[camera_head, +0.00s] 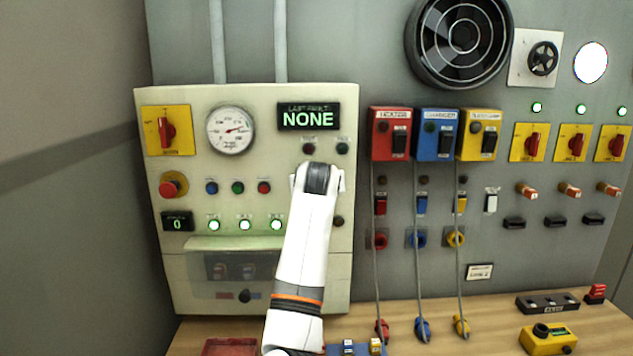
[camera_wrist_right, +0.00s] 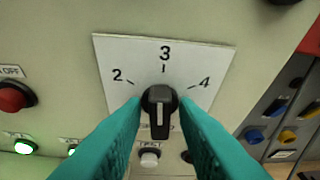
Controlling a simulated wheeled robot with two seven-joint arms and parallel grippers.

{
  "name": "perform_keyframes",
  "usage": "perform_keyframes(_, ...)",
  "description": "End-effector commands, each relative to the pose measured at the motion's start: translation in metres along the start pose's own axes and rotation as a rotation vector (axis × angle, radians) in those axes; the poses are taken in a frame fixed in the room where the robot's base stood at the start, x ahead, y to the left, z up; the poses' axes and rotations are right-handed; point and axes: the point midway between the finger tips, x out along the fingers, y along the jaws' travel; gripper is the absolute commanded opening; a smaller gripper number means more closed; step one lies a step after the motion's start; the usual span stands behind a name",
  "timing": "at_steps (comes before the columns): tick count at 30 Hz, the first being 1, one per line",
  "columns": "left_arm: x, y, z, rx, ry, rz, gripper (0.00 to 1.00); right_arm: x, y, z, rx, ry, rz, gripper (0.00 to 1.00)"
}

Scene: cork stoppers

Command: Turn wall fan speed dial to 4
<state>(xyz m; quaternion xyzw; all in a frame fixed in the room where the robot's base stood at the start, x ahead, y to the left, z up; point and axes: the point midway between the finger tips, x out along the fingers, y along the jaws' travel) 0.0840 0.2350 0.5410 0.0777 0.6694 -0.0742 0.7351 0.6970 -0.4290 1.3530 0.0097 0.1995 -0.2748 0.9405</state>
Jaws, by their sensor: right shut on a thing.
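The speed dial is a black knob (camera_wrist_right: 160,97) on a white plate (camera_wrist_right: 112,52) marked 2, 3 and 4 in the right wrist view. The knob's bar stands nearly upright in the picture, in line with the 3 mark; the 4 is to its right. My right gripper (camera_wrist_right: 160,122) has one teal finger on each side of the knob and is shut on it. In the head view my white right arm covers the dial and the fingers. The black round wall fan (camera_head: 462,40) is at the top. My left gripper is not in view.
The cream panel (camera_head: 160,285) carries a gauge (camera_head: 231,130), a display reading NONE (camera_head: 308,117), a red button (camera_head: 172,185) and lit buttons near the dial. Red, blue and yellow switch boxes (camera_head: 436,134) with hanging cables are to the right. A wooden bench (camera_head: 490,335) runs below.

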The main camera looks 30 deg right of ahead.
Motion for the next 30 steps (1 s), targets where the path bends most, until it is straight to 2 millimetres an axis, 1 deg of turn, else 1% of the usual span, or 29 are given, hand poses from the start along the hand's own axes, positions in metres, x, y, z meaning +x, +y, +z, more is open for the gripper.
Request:
perform_keyframes(1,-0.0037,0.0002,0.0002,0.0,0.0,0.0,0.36,-0.0013,-0.0021,0.0037,0.044,-0.006,0.015,0.04)
perform_keyframes(12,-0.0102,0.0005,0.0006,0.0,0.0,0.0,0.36,-0.0007,-0.004,0.0021,0.368,-0.006,0.151,0.04)
perform_keyframes(30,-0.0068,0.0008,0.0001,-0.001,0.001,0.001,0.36,0.0009,-0.0063,-0.0017,0.86,-0.006,0.357,0.04)
